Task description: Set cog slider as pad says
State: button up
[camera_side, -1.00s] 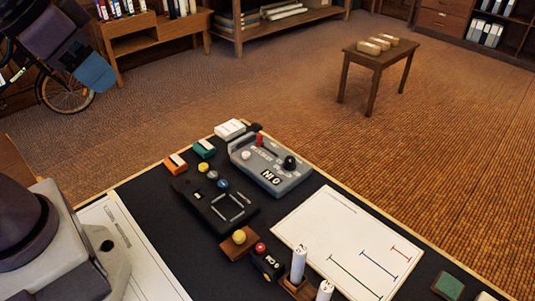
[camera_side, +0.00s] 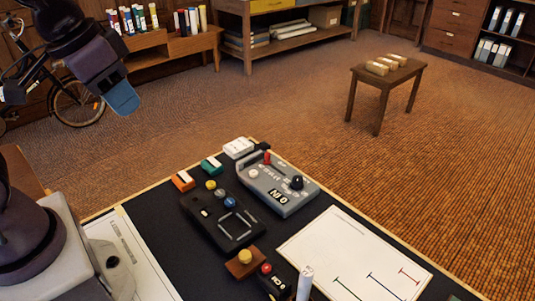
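A grey device (camera_side: 277,186) on the dark board has a red handle (camera_side: 267,157) at its back edge, a black knob (camera_side: 297,182), a pale round button and a small display with characters I cannot read surely. I take it for the cog slider's unit, but cannot be sure. A black pad (camera_side: 222,218) beside it, to the left, shows pale line segments on its face and several coloured round buttons. My gripper (camera_side: 119,94), with a blue tip, is raised at the upper left, well apart from both devices. Its finger opening is not clear from this side.
An orange block (camera_side: 183,181), a green block (camera_side: 211,166) and a white block (camera_side: 238,148) line the board's back edge. A yellow button on a brown base (camera_side: 245,262), a small black red-topped device (camera_side: 272,280) and a white cylinder (camera_side: 305,283) stand in front. A white sheet (camera_side: 350,255) lies right.

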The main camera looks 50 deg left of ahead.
jog(key=w+a+f+g, duration=0.1)
jog(key=w+f+g, duration=0.3)
jog(key=w, duration=1)
jog(key=n, duration=0.2)
send_over(268, 154)
notch_tip(268, 154, down, 12)
jog(key=f, duration=0.1)
notch_tip(268, 154, down, 12)
jog(key=shift+a+f, duration=0.15)
grip_shut()
